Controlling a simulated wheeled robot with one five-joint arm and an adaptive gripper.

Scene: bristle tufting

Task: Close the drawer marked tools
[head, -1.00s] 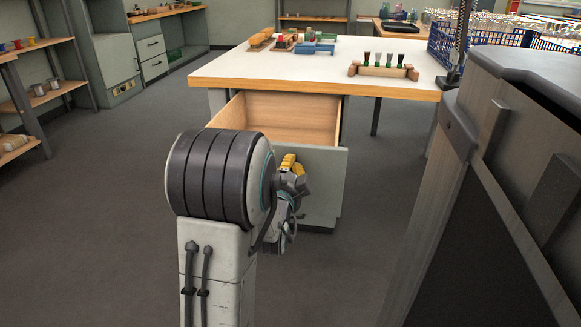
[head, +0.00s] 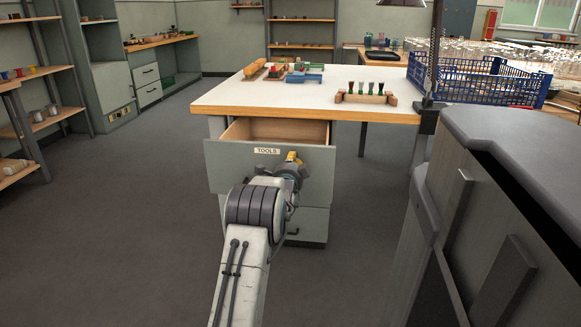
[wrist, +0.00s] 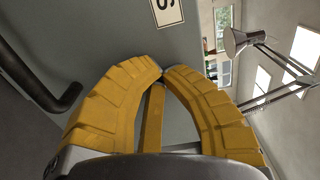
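The drawer marked tools (head: 230,175) stands part-way out of the white-topped bench in the head view, with a strip of its wooden inside showing. Its TOOLS label (head: 266,151) faces me, and part of the label (wrist: 167,12) shows in the wrist view. My gripper (head: 293,160) is at the right part of the drawer front, below its top edge. In the wrist view the yellow fingers (wrist: 161,72) curve together with their tips nearly meeting, and nothing shows held. The tips are close to the grey front; I cannot tell whether they touch.
A dark bar handle (wrist: 65,100) lies at the left in the wrist view. A grey cabinet (head: 470,190) stands close on the right. Floor is clear on the left.

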